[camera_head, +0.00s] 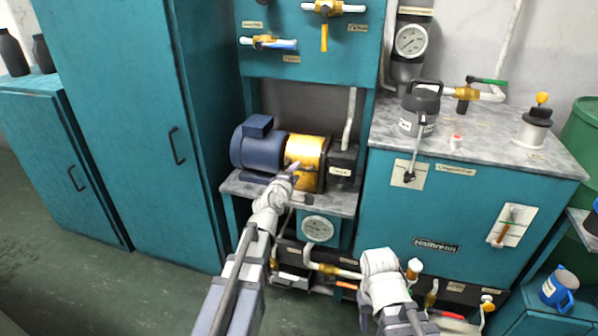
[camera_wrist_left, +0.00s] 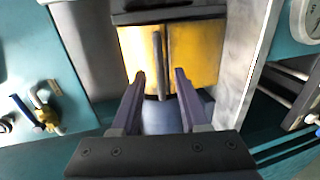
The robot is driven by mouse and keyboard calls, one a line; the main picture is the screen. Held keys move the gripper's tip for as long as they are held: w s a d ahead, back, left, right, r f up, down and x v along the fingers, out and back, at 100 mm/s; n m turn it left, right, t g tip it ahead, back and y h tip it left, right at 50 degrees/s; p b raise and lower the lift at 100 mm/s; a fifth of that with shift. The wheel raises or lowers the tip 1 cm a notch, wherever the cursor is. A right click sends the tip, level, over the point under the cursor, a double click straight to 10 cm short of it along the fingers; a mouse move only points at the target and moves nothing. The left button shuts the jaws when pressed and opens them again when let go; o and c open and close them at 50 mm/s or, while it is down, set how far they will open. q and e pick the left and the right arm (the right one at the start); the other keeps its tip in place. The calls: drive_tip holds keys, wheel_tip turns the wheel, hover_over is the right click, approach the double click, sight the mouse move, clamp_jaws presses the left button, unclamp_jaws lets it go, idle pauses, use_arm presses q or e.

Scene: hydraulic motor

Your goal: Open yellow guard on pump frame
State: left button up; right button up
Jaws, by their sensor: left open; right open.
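The yellow guard (camera_head: 308,154) is a curved cover on the pump frame, between the blue motor (camera_head: 256,150) and a dark block. It looks closed over the shaft. My left gripper (camera_head: 291,170) is at the guard's front. In the left wrist view the yellow guard (camera_wrist_left: 197,52) fills the top middle, with a dark bar-shaped handle (camera_wrist_left: 158,66) running down its face. My left gripper's open fingers (camera_wrist_left: 159,76) stand either side of the handle's lower end; contact cannot be made out. My right wrist shows at bottom centre; its jaws are hidden.
A grey shelf (camera_head: 233,187) carries the motor. A teal hydraulic unit (camera_head: 470,215) with levers stands right, tall teal cabinets (camera_head: 120,110) left. Pipes and valves lie low in front. The floor at left is clear.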

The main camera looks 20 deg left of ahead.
sight(299, 169)
use_arm(q)
drive_tip(key=x, duration=0.4)
drive_tip(key=shift+s, duration=0.1)
clamp_jaws()
idle(1.3)
